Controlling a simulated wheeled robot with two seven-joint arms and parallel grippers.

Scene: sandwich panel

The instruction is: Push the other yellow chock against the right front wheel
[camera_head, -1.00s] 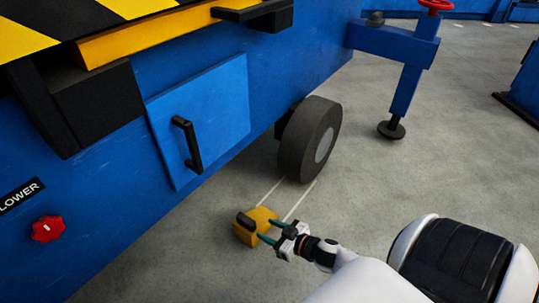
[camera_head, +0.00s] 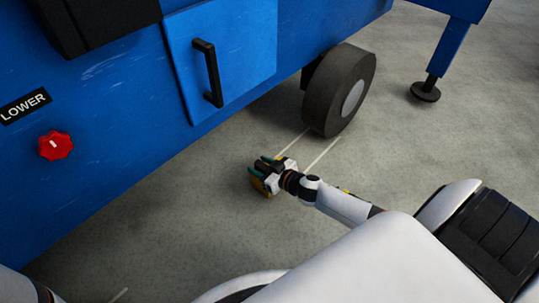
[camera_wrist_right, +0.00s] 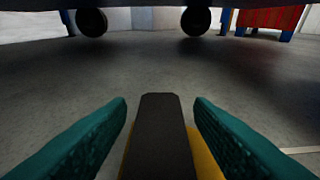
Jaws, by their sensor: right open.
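The yellow chock (camera_head: 258,187) sits on the floor in the head view, mostly hidden behind my right gripper (camera_head: 267,166). In the right wrist view, its black handle (camera_wrist_right: 162,135) stands between the two teal fingers of my right gripper (camera_wrist_right: 160,103), with gaps on both sides. The chock's yellow body (camera_wrist_right: 206,160) shows below the handle. The gripper is open around the handle. The black wheel (camera_head: 341,90) stands on the floor beyond the chock, up and to the right, with bare floor between them. My left gripper is out of view.
Two white floor lines (camera_head: 320,155) run between the chock and the wheel. The blue machine side (camera_head: 120,120) with a black-handled door (camera_head: 235,50) and red knob (camera_head: 55,145) rises at the left. A support foot (camera_head: 426,90) stands at the upper right. Floor near the chock is clear.

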